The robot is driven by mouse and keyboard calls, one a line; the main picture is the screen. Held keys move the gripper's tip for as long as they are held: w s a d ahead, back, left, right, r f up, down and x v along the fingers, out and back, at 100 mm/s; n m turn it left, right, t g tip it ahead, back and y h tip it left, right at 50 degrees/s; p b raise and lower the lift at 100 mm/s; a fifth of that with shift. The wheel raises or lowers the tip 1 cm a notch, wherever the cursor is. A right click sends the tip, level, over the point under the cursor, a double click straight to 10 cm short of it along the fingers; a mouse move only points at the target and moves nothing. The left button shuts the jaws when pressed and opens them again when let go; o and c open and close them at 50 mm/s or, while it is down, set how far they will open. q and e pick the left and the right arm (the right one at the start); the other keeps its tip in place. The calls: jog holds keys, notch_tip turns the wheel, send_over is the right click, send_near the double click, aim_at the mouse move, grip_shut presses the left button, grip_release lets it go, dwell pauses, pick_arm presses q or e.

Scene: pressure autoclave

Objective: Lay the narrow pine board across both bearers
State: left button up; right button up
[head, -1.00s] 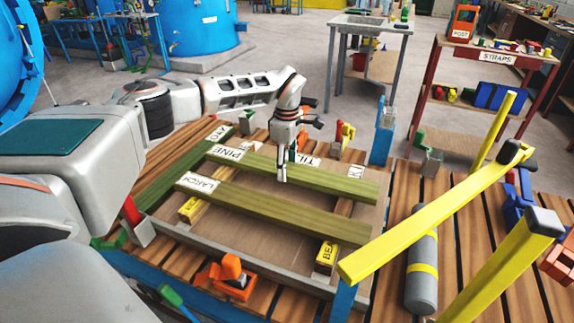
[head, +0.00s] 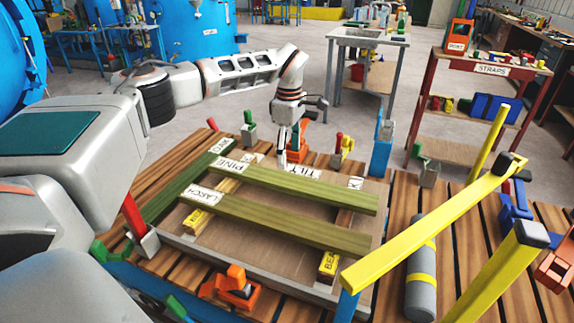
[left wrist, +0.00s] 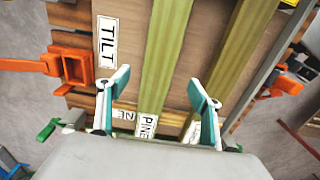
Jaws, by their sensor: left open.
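The narrow pine board (head: 300,187), greenish with a PINE label at its left end, lies across the left bearer (head: 226,187) and the right bearer (head: 342,222). It runs behind and roughly parallel to the LARCH board (head: 290,227), with a gap between them. My left gripper (head: 282,163) is open and empty above the pine board. In the left wrist view, the pine board (left wrist: 165,60) passes between the spread fingers (left wrist: 162,88), and the LARCH board (left wrist: 232,60) lies to the right. My right gripper is not in view.
A dark green board (head: 180,187) lies along the left side of the tray (head: 265,277). A yellow rail (head: 430,225) crosses the right front, beside a grey cylinder (head: 420,290). An orange clamp (head: 230,288) sits at the front; more clamps line the back.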

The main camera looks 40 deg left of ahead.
pick_arm(q)
notch_tip(320, 180, up, 3)
jog(key=shift+f, duration=0.2)
dwell(0.5)
